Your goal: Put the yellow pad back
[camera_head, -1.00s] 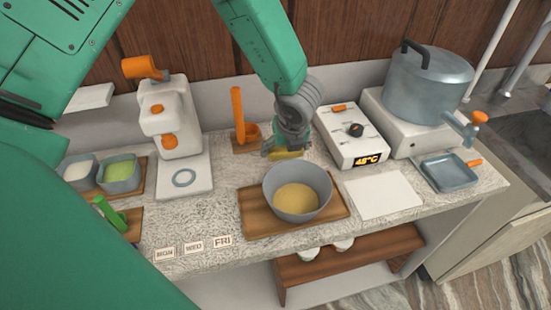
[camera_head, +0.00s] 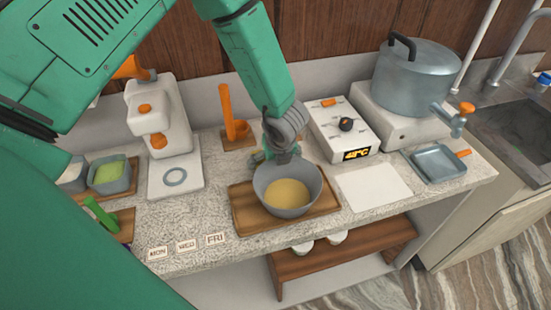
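My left gripper (camera_head: 268,156) points down just behind the grey bowl (camera_head: 314,193), at the back edge of the wooden board (camera_head: 245,212). The bowl's rim hides most of its fingers, so I cannot tell whether they are open or shut. The yellow pad does not show now; it may be hidden behind the bowl or by the gripper. The bowl holds a yellowish filling and stands on the board. My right gripper is not in view.
An orange upright holder (camera_head: 229,112) stands left of the gripper. A control box (camera_head: 345,133) with a dial is to the right. A white dispenser (camera_head: 158,125) stands left. A white sheet (camera_head: 373,188) lies flat right of the bowl. Date tiles (camera_head: 186,246) lie in front.

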